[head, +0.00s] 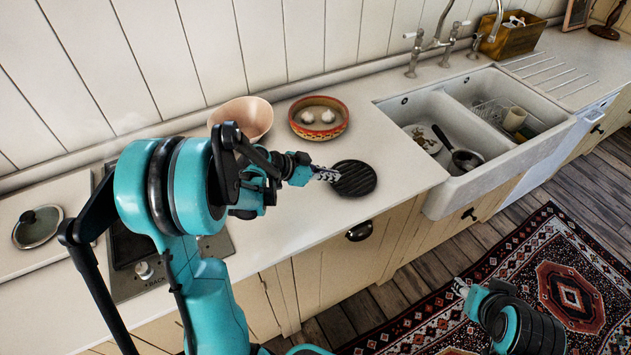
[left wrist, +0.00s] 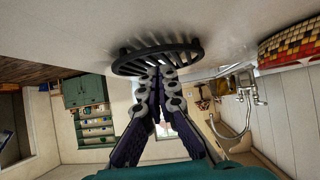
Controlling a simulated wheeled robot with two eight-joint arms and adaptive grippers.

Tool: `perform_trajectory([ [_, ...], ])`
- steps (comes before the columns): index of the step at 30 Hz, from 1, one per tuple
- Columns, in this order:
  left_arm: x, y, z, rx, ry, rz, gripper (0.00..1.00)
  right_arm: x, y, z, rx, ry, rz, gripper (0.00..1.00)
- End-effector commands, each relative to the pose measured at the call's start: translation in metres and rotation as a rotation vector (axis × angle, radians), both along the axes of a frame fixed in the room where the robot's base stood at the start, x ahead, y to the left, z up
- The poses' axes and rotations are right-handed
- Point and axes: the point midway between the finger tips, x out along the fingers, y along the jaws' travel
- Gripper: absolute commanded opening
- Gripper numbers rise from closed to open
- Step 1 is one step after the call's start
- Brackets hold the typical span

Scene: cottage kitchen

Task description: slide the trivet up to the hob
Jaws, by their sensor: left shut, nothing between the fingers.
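The trivet (head: 358,180) is a round, dark, slatted disc lying flat on the pale worktop, left of the sink. It also shows in the left wrist view (left wrist: 150,51), with small feet. My left gripper (head: 334,175) is shut and empty, its fingertips at the trivet's left edge in the head view. I cannot tell whether they touch it. The hob (head: 130,284), dark with a knob at its front, is at the left and partly hidden behind my left arm. My right gripper (head: 461,287) hangs above the rug, too small to read.
A patterned bowl (head: 320,133) with garlic and a plain pinkish bowl (head: 256,118) stand behind the trivet by the wall. The double sink (head: 440,184) is to the right. A lid (head: 38,226) lies far left. Worktop between trivet and hob looks clear where visible.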

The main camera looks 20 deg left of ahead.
Motion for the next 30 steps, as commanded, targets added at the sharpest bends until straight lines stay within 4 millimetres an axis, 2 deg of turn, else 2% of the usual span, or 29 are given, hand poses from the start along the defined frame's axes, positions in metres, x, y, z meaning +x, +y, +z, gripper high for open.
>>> perform_trajectory([
  [3,0.018,-0.017,-0.002,0.001,0.001,-0.004,0.0,0.0,0.0,-0.006,0.0,0.0,0.0,0.4],
  [7,0.03,-0.028,-0.005,0.001,0.0,-0.001,0.0,0.0,0.0,-0.011,0.0,0.0,0.0,0.4],
  [12,0.029,-0.026,-0.016,0.0,0.001,0.001,0.0,0.0,0.0,-0.022,0.0,0.0,0.0,0.4],
  [25,0.026,-0.026,-0.018,0.005,0.006,-0.002,0.0,0.0,0.0,-0.022,0.0,0.0,0.0,0.4],
  [30,0.018,-0.017,-0.019,0.004,0.006,-0.001,0.0,0.0,0.0,-0.021,0.0,0.0,0.0,0.4],
])
